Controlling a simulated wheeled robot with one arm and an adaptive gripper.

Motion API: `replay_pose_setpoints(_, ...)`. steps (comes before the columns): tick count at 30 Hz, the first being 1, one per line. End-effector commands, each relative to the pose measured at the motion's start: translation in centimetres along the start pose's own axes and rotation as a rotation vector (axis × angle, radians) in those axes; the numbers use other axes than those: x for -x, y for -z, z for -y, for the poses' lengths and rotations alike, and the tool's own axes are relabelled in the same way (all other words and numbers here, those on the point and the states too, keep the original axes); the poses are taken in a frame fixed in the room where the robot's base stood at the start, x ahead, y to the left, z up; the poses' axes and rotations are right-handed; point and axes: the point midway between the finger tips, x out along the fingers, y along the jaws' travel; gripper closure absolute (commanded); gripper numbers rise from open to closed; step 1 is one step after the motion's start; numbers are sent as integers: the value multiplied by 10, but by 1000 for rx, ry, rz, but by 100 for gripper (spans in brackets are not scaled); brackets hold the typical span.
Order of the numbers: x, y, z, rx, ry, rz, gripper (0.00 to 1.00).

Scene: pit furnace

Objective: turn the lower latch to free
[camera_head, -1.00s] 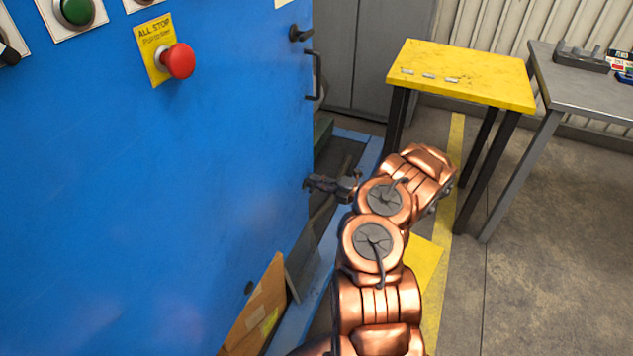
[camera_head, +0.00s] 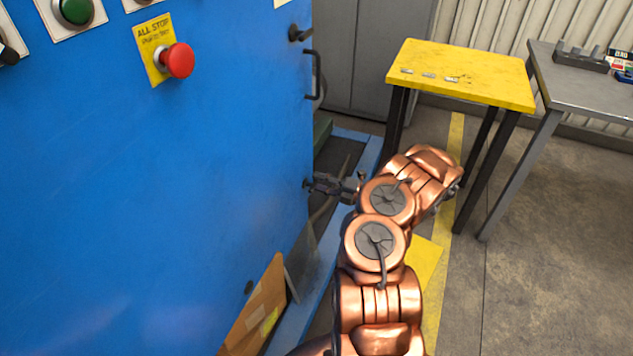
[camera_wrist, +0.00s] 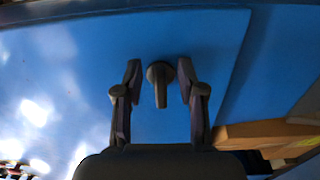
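The lower latch (camera_wrist: 159,82) is a dark round hub with a short lever on the blue door (camera_wrist: 85,60). In the wrist view its lever points down the picture, towards my gripper's palm. My gripper (camera_wrist: 160,70) is open, with one finger on each side of the latch and a visible gap to both. In the head view my gripper (camera_head: 314,185) is at the right edge of the blue door (camera_head: 200,190). The lower latch is hard to make out there beside the dark fingers. The upper latch (camera_head: 299,33) is a dark lever high on the same edge.
A black door handle (camera_head: 316,75) sits below the upper latch. A red stop button (camera_head: 177,61) is on the door's face. Cardboard (camera_head: 257,310) leans low by the door. A yellow table (camera_head: 465,75) and a grey table (camera_head: 580,85) stand to the right; floor between is open.

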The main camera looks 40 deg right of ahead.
Motion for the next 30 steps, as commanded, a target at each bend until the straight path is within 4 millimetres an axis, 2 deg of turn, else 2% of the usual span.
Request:
replay_pose_setpoints(9,62,-1,0,1,-1,4,60)
replay_pose_setpoints(15,90,-1,0,1,1,1,60)
replay_pose_setpoints(21,104,0,0,1,2,1,60)
replay_pose_setpoints(30,105,0,0,0,1,0,60)
